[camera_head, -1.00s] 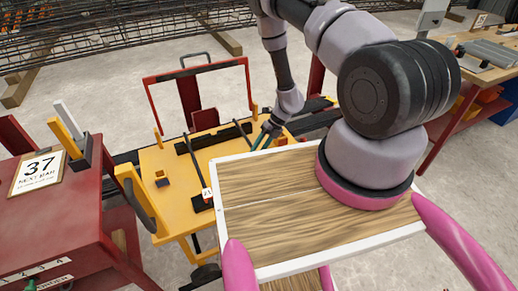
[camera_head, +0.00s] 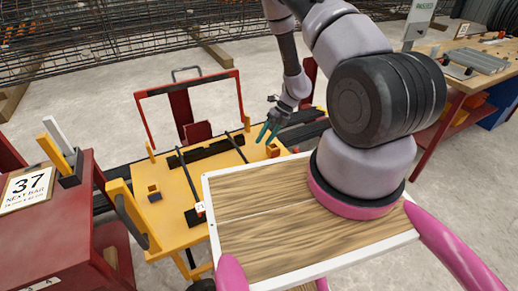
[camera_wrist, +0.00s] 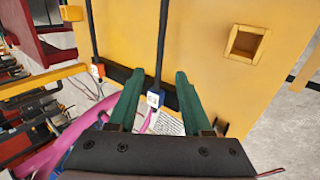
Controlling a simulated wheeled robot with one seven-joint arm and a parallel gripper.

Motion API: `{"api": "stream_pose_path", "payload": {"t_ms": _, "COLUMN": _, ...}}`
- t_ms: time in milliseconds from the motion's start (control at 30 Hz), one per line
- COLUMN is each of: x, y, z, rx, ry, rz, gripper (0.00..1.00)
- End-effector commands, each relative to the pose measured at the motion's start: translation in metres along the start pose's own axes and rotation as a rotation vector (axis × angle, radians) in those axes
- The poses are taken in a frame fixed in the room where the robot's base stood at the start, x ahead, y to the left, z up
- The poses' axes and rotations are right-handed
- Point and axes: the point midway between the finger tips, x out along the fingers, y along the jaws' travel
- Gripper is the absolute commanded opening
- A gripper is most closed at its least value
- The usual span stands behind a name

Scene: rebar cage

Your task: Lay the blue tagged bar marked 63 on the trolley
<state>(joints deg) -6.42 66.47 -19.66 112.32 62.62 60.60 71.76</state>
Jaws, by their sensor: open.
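The yellow trolley (camera_head: 185,215) with a red frame stands left of my wooden deck. Two dark bars lie across its black rests. The right bar (camera_head: 237,148) shows in the wrist view (camera_wrist: 163,45), where its end carries a blue tag with a white label (camera_wrist: 154,98); the number is too small to read. The left bar (camera_head: 188,178) carries an orange-red tag (camera_wrist: 98,70). My gripper (camera_head: 269,132) is open and empty, above the trolley at the right bar's side. In the wrist view, the blue-tagged bar appears between its green fingers (camera_wrist: 160,78), apart from both.
A red cabinet (camera_head: 60,240) with a sign reading 37, NEXT BAR (camera_head: 28,188) stands at the left. The rebar cage (camera_head: 110,40) runs along the back. A workbench (camera_head: 470,75) is at the right.

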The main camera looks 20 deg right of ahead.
Motion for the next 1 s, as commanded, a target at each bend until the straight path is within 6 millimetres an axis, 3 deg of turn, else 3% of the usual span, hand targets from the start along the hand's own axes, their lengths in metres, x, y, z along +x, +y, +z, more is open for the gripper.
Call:
{"api": "stream_pose_path", "payload": {"t_ms": 333, "x": -0.012, "y": 0.001, "z": 0.000, "rx": -0.002, "ry": 0.000, "rz": 0.001, "gripper": 0.49}}
{"api": "stream_pose_path", "payload": {"t_ms": 467, "x": -0.028, "y": 0.015, "z": 0.009, "rx": -0.067, "ry": -0.014, "rz": 0.003, "gripper": 0.49}}
{"api": "stream_pose_path", "payload": {"t_ms": 567, "x": -0.060, "y": 0.043, "z": 0.021, "rx": -0.201, "ry": -0.036, "rz": 0.006, "gripper": 0.49}}
{"api": "stream_pose_path", "payload": {"t_ms": 733, "x": -0.134, "y": 0.107, "z": 0.035, "rx": -0.536, "ry": -0.078, "rz": -0.011, "gripper": 0.49}}
{"api": "stream_pose_path", "payload": {"t_ms": 1000, "x": -0.243, "y": 0.199, "z": 0.017, "rx": -1.096, "ry": -0.114, "rz": -0.114, "gripper": 0.49}}
